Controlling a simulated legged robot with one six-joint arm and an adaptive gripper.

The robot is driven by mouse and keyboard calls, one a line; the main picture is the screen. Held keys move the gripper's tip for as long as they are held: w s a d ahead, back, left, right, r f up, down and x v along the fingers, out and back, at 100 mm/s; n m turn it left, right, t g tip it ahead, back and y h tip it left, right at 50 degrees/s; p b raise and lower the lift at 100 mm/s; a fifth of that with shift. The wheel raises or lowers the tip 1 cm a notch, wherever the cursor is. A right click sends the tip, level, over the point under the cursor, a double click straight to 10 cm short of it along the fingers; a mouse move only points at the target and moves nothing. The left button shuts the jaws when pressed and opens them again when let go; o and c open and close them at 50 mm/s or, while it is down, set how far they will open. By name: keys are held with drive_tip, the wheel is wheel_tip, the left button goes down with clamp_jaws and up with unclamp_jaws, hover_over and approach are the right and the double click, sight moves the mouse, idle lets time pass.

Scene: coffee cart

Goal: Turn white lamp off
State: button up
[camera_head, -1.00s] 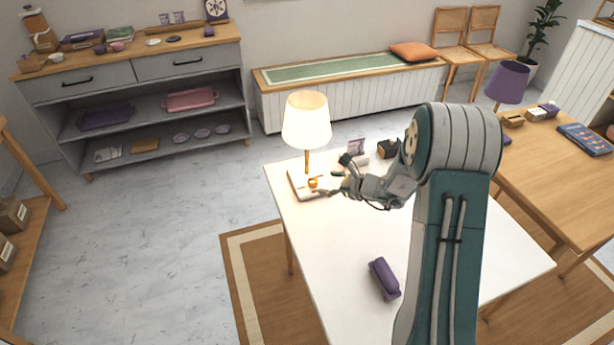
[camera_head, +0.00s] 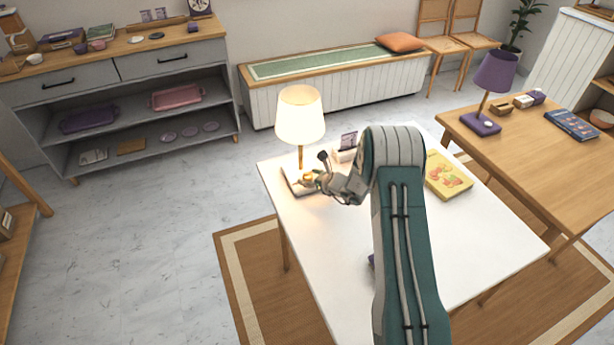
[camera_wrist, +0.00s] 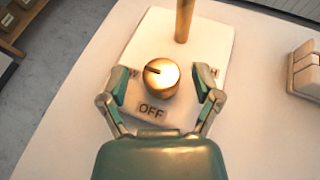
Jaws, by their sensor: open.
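The white lamp (camera_head: 299,115) stands lit on the far left part of the white table, with a glowing white shade and a wooden stem. Its white base (camera_wrist: 136,56) carries a round brass knob (camera_wrist: 161,77) with a dark pointer line toward the upper left. An OFF label (camera_wrist: 152,111) lies below the knob; letters at both sides are mostly hidden by the fingers. My gripper (camera_wrist: 164,87) is open, with one finger on each side of the knob and a visible gap to it. In the head view my gripper (camera_head: 312,181) is at the lamp base.
A white holder with a card (camera_head: 346,147) stands right of the lamp on the white table (camera_head: 310,240). A yellow picture box (camera_head: 446,176) lies to the right. A purple lamp (camera_head: 491,88) stands on the wooden table.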

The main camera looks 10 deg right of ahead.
drive_tip(key=shift+w+a+f, duration=0.15)
drive_tip(key=shift+w+a, duration=0.1)
drive_tip(key=shift+w, duration=0.1)
drive_tip(key=shift+d, duration=0.15)
